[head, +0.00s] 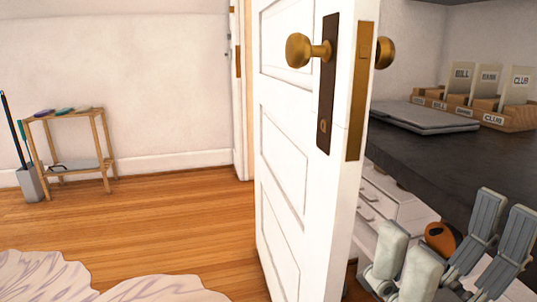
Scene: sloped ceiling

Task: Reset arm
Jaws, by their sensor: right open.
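My right gripper (452,246) is in the lower right corner of the head view, in front of the dark counter and to the right of the door. Its pale and grey fingers stand apart, so it is open. An orange-brown rounded thing (439,236) shows between the fingers; it is partly hidden, and I cannot tell what it is or whether it touches them. My left gripper is not in view.
A white door (284,150) with a brass knob (298,50) stands open left of my right gripper. A dark counter (430,160) holds a wooden card box (462,112) and a flat grey item (425,117).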

